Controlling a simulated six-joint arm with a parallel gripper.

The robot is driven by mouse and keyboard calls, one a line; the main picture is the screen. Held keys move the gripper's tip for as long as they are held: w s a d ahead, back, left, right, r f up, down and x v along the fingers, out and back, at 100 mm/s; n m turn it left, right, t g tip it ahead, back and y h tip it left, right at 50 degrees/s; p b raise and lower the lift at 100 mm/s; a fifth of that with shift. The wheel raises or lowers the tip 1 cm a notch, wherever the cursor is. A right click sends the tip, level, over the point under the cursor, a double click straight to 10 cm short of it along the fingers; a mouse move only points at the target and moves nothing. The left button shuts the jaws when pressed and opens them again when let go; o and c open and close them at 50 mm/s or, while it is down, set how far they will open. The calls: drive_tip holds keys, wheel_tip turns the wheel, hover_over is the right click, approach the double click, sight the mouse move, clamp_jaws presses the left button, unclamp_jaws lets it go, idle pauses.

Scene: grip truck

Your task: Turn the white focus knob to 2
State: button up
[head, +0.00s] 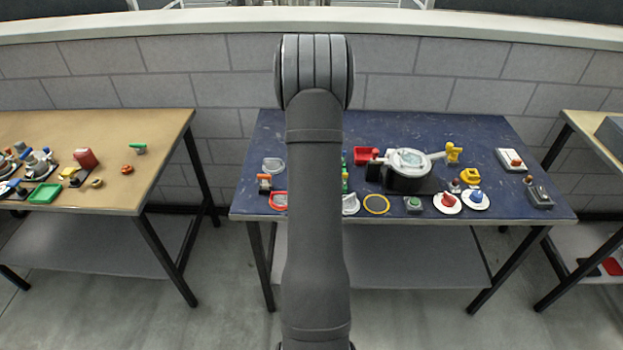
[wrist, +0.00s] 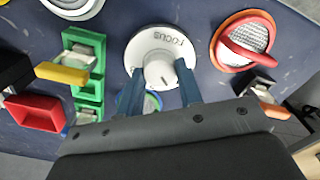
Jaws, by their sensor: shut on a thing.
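The white focus knob (wrist: 160,72) stands up from a round white dial plate (wrist: 150,44) with "FOCUS" lettering that shows upside down in the wrist view. A small dark mark shows on the knob; I cannot read any numbers on the plate. My gripper (wrist: 161,88) has its two blue-grey fingers on either side of the knob, shut on it. In the head view my own arm hides the knob, the dial and my gripper.
In the wrist view, a green module (wrist: 86,72) with a yellow lever (wrist: 62,74) and a red box (wrist: 36,112) are left of the dial. A red-handled round fitting (wrist: 243,42) and an orange-handled switch (wrist: 262,92) are right. The blue table (head: 460,135) is clear at its back.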

drive_tip(key=m, duration=0.4)
drive_tip(key=shift+m, duration=2.6)
drive_tip(key=o, duration=1)
drive_tip(key=shift+r, duration=0.1)
wheel_tip(320, 180, up, 17)
drive_tip(key=shift+r, duration=0.1)
